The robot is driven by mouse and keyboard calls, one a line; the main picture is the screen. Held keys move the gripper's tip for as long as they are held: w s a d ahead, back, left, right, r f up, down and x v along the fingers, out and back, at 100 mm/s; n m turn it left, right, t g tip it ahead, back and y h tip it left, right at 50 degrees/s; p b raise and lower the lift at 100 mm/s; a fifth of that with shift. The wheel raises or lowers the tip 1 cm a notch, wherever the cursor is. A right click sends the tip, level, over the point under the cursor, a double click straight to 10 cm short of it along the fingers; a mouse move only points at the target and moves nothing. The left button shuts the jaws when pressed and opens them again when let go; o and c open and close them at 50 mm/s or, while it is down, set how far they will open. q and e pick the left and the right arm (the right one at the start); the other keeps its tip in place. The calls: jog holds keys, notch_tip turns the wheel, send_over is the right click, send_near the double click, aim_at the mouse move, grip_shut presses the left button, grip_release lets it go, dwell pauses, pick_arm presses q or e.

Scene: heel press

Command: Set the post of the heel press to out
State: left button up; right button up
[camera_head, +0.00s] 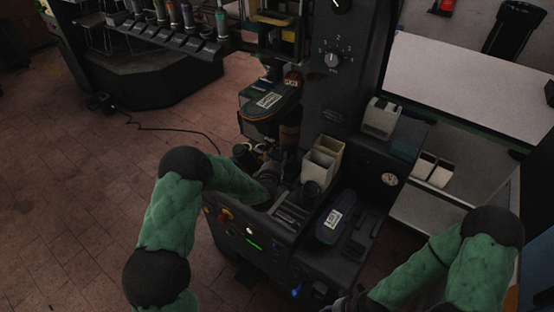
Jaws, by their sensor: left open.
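The heel press is the dark machine (345,115) in the middle. A boot-like dark piece with a white label (268,102) sits on its left side, above a short brownish post (289,134). My left arm reaches in from the left, and my dark left gripper (275,158) is open just below that post. Its fingertips are small and dark against the machine, so I cannot tell whether they touch it. My right gripper (350,302) is at the bottom edge, mostly cut off, in front of the machine.
Pale bins (322,160) stand right of my left gripper. A second labelled dark piece (334,221) lies on the machine's front deck. A numbered dial (333,58) is on the column. A light-topped table (475,80) is at right. Tiled floor at left is mostly open, with a cable.

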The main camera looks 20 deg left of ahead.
pick_arm(q)
jog(key=shift+w, duration=0.1)
grip_shut()
jog(key=shift+s+a+f, duration=0.1)
jog(key=shift+s+a, duration=0.05)
jog(key=shift+s, duration=0.2)
jog(key=s+a, duration=0.2)
jog(key=s, duration=0.5)
jog(key=s+a+b, duration=0.1)
jog(key=s+a, duration=0.2)
jog(key=s, duration=0.5)
jog(key=shift+s+a, duration=0.25)
jog(key=shift+s, duration=0.05)
